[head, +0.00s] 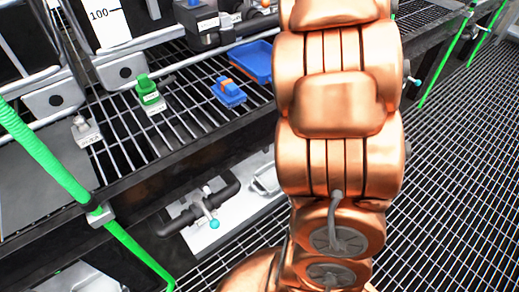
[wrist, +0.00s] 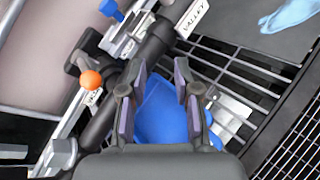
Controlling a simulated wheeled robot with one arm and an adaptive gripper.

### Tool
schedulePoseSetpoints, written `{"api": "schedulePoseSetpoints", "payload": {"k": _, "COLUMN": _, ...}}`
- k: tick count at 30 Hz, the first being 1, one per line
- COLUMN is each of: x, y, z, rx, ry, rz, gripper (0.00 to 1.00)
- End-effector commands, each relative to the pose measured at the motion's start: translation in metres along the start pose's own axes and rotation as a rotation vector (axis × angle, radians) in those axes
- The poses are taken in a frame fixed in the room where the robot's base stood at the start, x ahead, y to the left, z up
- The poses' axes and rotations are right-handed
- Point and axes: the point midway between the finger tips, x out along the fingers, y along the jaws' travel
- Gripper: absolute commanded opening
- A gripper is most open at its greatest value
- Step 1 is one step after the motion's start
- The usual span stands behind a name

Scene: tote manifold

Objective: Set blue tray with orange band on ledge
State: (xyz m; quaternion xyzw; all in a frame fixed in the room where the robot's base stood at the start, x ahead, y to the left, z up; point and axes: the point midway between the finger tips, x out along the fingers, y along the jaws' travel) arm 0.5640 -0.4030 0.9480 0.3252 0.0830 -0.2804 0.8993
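A blue tray (head: 256,62) lies on the grated shelf (head: 110,158) in the head view, its right part hidden behind my arm. In the wrist view the blue tray (wrist: 165,112) lies below and between the fingers of my gripper (wrist: 158,95). The fingers are spread apart, and blue also shows beyond the right finger. I see no clear grip on the tray. My gripper is hidden in the head view. I cannot tell which surface is the ledge.
A small blue block with an orange top (head: 229,92) and a green-handled valve (head: 148,90) stand on the grating left of the tray. In the wrist view, a dark pipe (wrist: 128,82) and an orange knob (wrist: 91,79) are close to the left finger. A green hose (head: 45,155) runs at left.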

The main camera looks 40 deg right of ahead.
Motion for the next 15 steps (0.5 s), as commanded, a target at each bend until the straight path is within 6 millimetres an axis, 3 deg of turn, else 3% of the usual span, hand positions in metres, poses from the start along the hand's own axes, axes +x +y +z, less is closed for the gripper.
{"api": "schedulePoseSetpoints", "payload": {"k": 1, "x": -0.009, "y": 0.007, "z": -0.004, "rx": 0.107, "ry": -0.021, "rz": -0.036, "gripper": 0.31}}
{"api": "schedulePoseSetpoints", "payload": {"k": 5, "x": -0.033, "y": 0.005, "z": -0.022, "rx": 0.412, "ry": -0.069, "rz": -0.16, "gripper": 0.31}}
{"api": "schedulePoseSetpoints", "payload": {"k": 8, "x": -0.055, "y": -0.001, "z": -0.05, "rx": 0.646, "ry": -0.089, "rz": -0.266, "gripper": 0.31}}
{"api": "schedulePoseSetpoints", "payload": {"k": 11, "x": -0.084, "y": -0.009, "z": -0.088, "rx": 0.875, "ry": -0.098, "rz": -0.386, "gripper": 0.31}}
{"api": "schedulePoseSetpoints", "payload": {"k": 15, "x": -0.133, "y": -0.02, "z": -0.156, "rx": 1.163, "ry": -0.099, "rz": -0.593, "gripper": 0.31}}
